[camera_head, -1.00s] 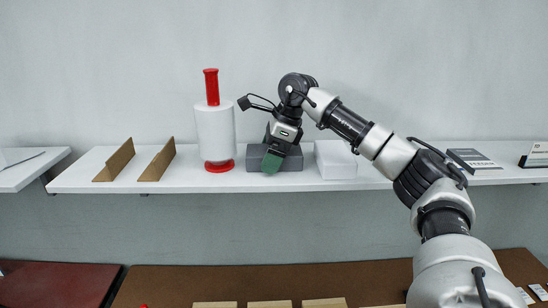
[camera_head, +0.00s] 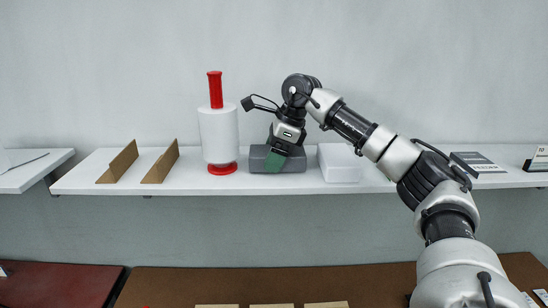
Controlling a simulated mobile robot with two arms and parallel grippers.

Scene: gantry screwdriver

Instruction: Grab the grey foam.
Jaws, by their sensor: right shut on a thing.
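The grey foam (camera_head: 296,166) is a dark grey block on the white shelf, between a white roll on a red stand and a white block. My right gripper (camera_head: 275,161) reaches down onto it from above, with green fingertips at its front face. The right gripper is shut on the grey foam, which still appears to rest on the shelf. The gripper hides part of the block's front and top. My left gripper is not in view.
The white roll (camera_head: 219,135) stands close on the foam's left, and the white block (camera_head: 339,164) close on its right. Two brown angled boards (camera_head: 119,162) stand on the white shelf (camera_head: 256,186) further left. A brown surface (camera_head: 220,284) lies below.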

